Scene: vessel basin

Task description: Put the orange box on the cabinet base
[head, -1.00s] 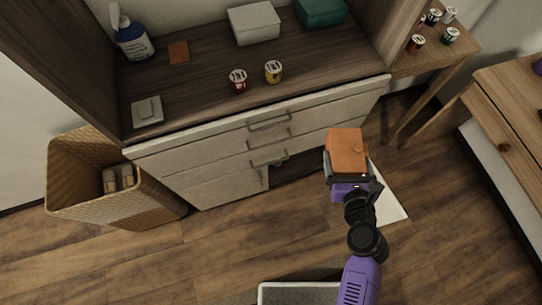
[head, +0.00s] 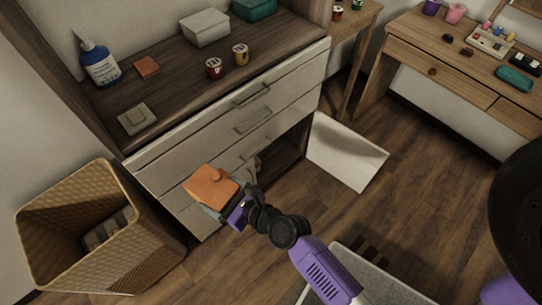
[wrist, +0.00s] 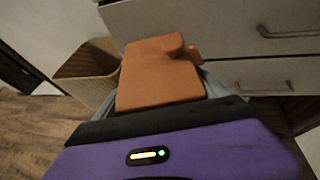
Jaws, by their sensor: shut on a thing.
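The orange box (head: 210,187) is in my gripper (head: 226,204), held in the air in front of the cabinet's lower drawer fronts. In the wrist view the box (wrist: 158,78) fills the space between the fingers, with a small knob-like part at its far right. The cabinet (head: 225,110) has a wooden top and pale drawers. At its lower right is a dark open compartment (head: 288,152), whose floor is partly hidden behind my gripper and the drawers. I cannot tell which surface is the cabinet base.
On the cabinet top are a blue bottle (head: 100,66), a flat orange piece (head: 146,67), a white box (head: 205,27) and two small cups (head: 214,68). A wicker basket (head: 60,225) stands left. A white panel (head: 345,153) lies right of the compartment.

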